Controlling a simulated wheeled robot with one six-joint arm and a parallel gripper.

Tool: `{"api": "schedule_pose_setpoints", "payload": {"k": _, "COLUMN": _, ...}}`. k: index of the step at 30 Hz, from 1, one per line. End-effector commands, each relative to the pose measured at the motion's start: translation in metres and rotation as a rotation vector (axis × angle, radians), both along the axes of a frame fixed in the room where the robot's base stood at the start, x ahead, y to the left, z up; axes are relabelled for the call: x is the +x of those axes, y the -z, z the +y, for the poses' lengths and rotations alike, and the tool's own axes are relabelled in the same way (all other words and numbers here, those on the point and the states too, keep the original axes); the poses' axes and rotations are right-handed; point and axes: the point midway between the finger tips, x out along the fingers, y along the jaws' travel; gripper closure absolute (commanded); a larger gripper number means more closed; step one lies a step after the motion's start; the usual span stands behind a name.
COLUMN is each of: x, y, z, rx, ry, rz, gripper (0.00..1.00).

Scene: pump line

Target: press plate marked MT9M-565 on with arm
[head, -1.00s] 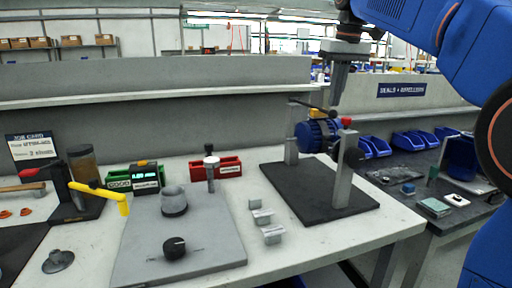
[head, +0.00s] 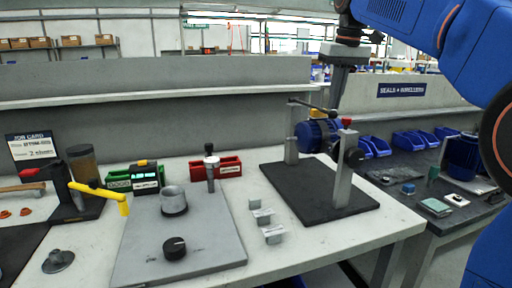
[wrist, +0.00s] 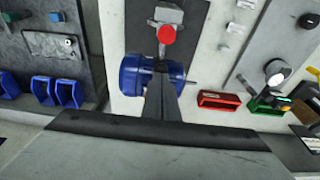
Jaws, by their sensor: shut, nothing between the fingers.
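A blue motor (head: 313,135) is held between two grey posts (head: 343,181) on a black base (head: 315,199). A red knob (head: 347,121) tops the near post, and a yellow part (head: 317,113) sits on the motor. My gripper (head: 332,106) is shut and empty, pointing down just above the motor and seemingly apart from it. In the wrist view, my gripper (wrist: 161,72) covers the middle of the motor (wrist: 130,76), with the red knob (wrist: 166,34) beyond it. I cannot read a plate marked MT9M-565 in either view.
A grey panel (head: 205,247) with a black knob, a yellow-handled lever (head: 108,195) and small red (head: 230,166) and green bins stand left. Several metal blocks (head: 262,216) lie in front of the base. Blue bins (head: 375,146) stand right. A grey wall (head: 200,125) runs behind.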

Motion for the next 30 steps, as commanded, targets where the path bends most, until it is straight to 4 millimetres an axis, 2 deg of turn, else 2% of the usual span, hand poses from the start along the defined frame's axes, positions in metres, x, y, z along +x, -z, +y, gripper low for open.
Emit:
{"api": "schedule_pose_setpoints", "payload": {"k": 19, "x": 0.000, "y": 0.003, "z": 0.000, "rx": -0.001, "ry": 0.000, "rz": 0.005, "gripper": 1.00}}
{"api": "schedule_pose_setpoints", "payload": {"k": 30, "x": 0.000, "y": -0.019, "z": 0.000, "rx": -0.001, "ry": 0.000, "rz": 0.002, "gripper": 1.00}}
